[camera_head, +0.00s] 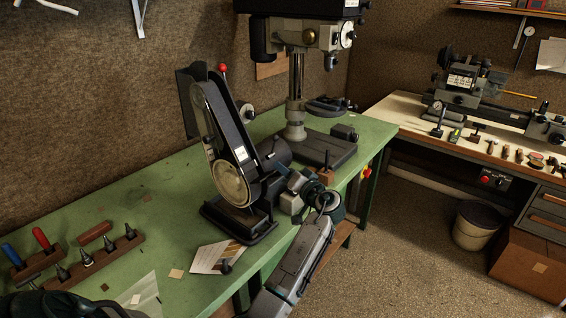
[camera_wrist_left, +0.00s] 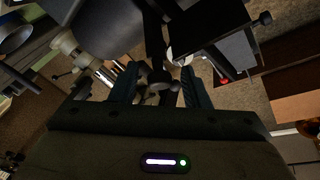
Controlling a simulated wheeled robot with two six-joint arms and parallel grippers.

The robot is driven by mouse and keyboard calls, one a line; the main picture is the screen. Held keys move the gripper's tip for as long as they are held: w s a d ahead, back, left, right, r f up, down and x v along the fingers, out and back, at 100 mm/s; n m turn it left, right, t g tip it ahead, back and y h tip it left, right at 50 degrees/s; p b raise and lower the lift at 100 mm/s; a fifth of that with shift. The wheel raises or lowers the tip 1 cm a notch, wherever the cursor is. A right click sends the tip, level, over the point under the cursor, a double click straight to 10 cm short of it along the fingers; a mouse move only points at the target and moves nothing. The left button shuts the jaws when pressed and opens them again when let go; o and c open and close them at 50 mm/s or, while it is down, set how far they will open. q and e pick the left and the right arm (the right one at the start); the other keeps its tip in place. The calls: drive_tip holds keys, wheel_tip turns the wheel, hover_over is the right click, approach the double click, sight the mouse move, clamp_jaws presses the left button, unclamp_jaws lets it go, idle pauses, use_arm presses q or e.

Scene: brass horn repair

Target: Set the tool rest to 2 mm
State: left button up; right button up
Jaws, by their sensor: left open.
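The belt grinder (camera_head: 222,140), with a tall black frame and a pale round wheel low on its front, stands on the green bench. I cannot make out its tool rest or any 2 mm gap in the head view. My left gripper (camera_head: 286,178) is at the grinder's right side, beside its dark motor housing. In the left wrist view the gripper (camera_wrist_left: 160,85) is open, its two bluish fingers apart. A small dark knob-like part (camera_wrist_left: 158,77) shows between them; I cannot tell whether they touch it. A black plate (camera_wrist_left: 212,22) shows beyond.
A drill press (camera_head: 296,85) stands behind the grinder. A card (camera_head: 215,257) lies in front of the grinder. A wooden tool rack (camera_head: 95,262) is on the left. A lathe bench (camera_head: 410,112) and a bin (camera_head: 476,225) are at the right, with open floor between.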

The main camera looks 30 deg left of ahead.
use_arm(q)
drive_tip(key=shift+x, duration=1)
clamp_jaws()
drive_tip(key=shift+f, duration=0.1)
use_arm(e)
drive_tip(key=shift+a+r, duration=0.3)
drive_tip(key=shift+r, duration=0.1)
